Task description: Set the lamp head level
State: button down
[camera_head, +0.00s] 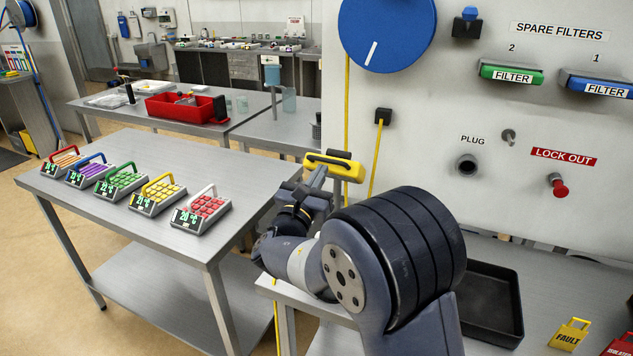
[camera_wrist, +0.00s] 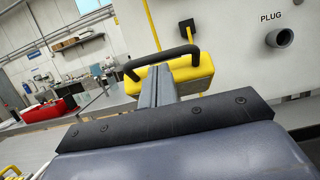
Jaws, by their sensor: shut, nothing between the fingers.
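A yellow block with a dark bar handle, which looks like the lamp head (camera_head: 348,171), is in front of the wall panel, beyond the end of my arm. It slopes slightly down to the right in the head view. In the wrist view the lamp head (camera_wrist: 198,71) and its handle slant up to the right. My gripper (camera_head: 321,172) is at its near side. In the wrist view my gripper (camera_wrist: 156,70) has its fingers together, with the tips just below the handle and in front of the yellow body. I cannot tell whether they touch it. The fingers hide part of the block.
The wall panel holds a blue dial (camera_head: 388,30), a plug socket (camera_head: 467,165) and a red lock-out knob (camera_head: 559,186). A black tray (camera_head: 490,300) lies below on the right. Several handled keypad boxes stand on the left table (camera_head: 110,225). Yellow cables (camera_head: 377,160) hang nearby.

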aim_at(320, 158)
jog(key=shift+r, duration=0.2)
jog(key=shift+r+g+p, duration=0.25)
jog(key=shift+g+p, duration=0.05)
jog(key=shift+p, duration=0.45)
jog(key=shift+r+p, duration=0.25)
jog(key=shift+p, duration=0.15)
jog(key=shift+r+g+p, duration=0.4)
jog(key=shift+p, duration=0.1)
jog(key=shift+w+d+r+g+y+p, duration=0.1)
jog(key=shift+w+r+g+y+p, duration=0.15)
jog(key=shift+r+g+y+p, duration=0.6)
jog(key=shift+h, duration=0.35)
jog(key=shift+w+d+r+p, duration=0.2)
jog(key=shift+w+r+p, duration=0.25)
jog(key=shift+r, duration=0.45)
jog(key=shift+w+d+r+p, duration=0.25)
jog(key=shift+w+r, duration=0.35)
jog(key=shift+r, duration=0.25)
jog(key=shift+w+d+r, duration=0.15)
jog(key=shift+w+r, duration=0.35)
jog(key=shift+w, duration=0.05)
jog(key=shift+w+d+r, duration=0.15)
jog(key=shift+w+r, duration=0.3)
jog(key=shift+w, duration=0.05)
jog(key=shift+f, duration=0.1)
